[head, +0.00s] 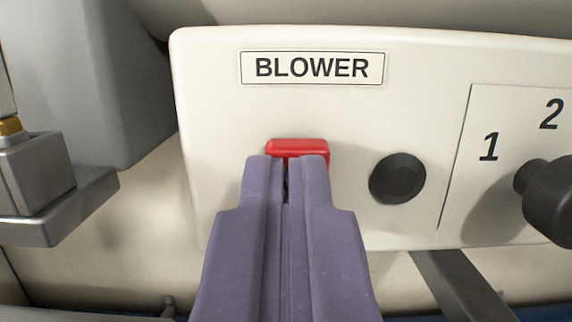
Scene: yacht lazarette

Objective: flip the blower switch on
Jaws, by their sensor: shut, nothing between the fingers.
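The blower switch (298,148) is a red rocker or lever on a cream panel (215,130), below a label reading BLOWER (312,68). My gripper (287,162), with purple fingers, is shut and empty. Its fingertips overlap the lower part of the red switch in the picture and hide it, so only the top and upper right of the switch show. I cannot tell whether the fingertips touch it, nor whether the switch is on or off.
A round black button (397,178) sits right of the switch. Further right, a black knob (556,200) stands out from a plate (460,150) marked 1 and 2. A grey metal fitting (45,185) is at the left. A dark bar (460,285) runs below the panel.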

